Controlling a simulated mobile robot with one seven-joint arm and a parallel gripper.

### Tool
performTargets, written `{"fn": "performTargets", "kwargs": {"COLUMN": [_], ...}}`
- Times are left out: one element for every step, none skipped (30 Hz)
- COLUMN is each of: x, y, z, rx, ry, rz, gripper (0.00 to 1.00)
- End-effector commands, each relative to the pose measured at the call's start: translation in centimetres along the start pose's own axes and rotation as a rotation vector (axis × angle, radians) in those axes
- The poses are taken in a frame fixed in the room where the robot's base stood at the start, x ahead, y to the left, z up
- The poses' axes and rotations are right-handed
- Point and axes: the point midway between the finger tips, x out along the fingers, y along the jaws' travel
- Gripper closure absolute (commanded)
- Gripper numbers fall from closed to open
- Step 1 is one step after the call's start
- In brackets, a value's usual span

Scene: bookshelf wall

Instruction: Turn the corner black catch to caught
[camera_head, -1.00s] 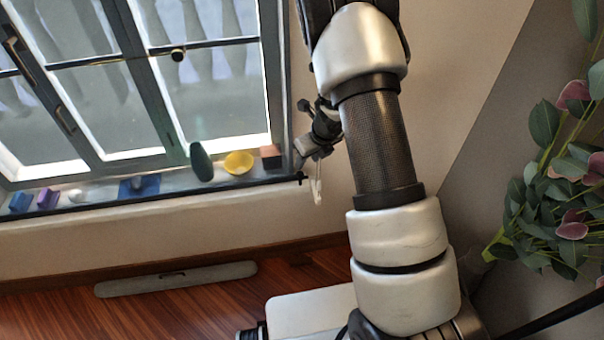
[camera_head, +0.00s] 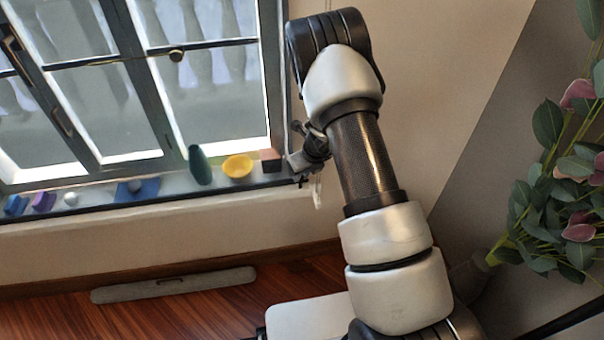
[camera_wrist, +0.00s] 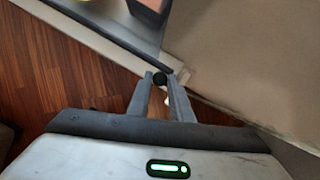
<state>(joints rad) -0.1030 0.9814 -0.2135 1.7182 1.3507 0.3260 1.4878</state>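The black catch (camera_wrist: 159,78) shows in the wrist view as a small round dark knob by the end of a long dark bar at the sill corner. My gripper (camera_wrist: 159,75) has one finger on each side of it, and the knob fills the narrow gap at the fingertips. In the head view my gripper (camera_head: 302,161) is at the right end of the window sill, seen from the side. The catch itself is hard to make out there, and its turned position cannot be told.
The sill (camera_head: 100,207) holds a reddish block (camera_head: 271,161), a yellow bowl (camera_head: 237,167), a dark green vase (camera_head: 200,166) and several small blue and purple things. A window (camera_head: 110,90) stands behind. A leafy plant (camera_head: 560,190) is at the right.

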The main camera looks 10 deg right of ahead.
Motion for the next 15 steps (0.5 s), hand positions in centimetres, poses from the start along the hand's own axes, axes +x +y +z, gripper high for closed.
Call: {"fn": "performTargets", "kwargs": {"x": [-0.01,-0.01,-0.01,-0.02,-0.02,-0.02,-0.02,-0.03,-0.03,-0.03,-0.04,-0.05,-0.05,-0.05,-0.06], "y": [0.01,0.01,0.01,0.01,0.01,0.00,-0.01,-0.02,-0.04,-0.06,-0.09,-0.13,-0.16,-0.17,-0.17], "z": [0.00,-0.01,-0.01,0.00,0.00,-0.01,-0.01,-0.01,-0.01,-0.01,-0.01,0.00,0.00,0.02,0.05], "rx": [0.000,0.000,0.000,0.000,0.000,-0.001,-0.002,-0.004,-0.009,-0.014,-0.020,-0.031,-0.041,-0.053,-0.070], "ry": [0.000,0.000,0.000,0.000,0.000,0.000,0.000,0.000,0.000,0.000,0.000,-0.001,-0.001,-0.001,-0.001], "rz": [0.000,0.000,0.000,0.000,0.001,0.001,0.002,0.002,0.004,0.006,0.009,0.013,0.017,0.022,0.030], "gripper": [0.91,0.96,1.00,1.00,1.00,1.00,1.00,1.00,1.00,1.00,1.00,1.00,1.00,1.00,1.00]}}
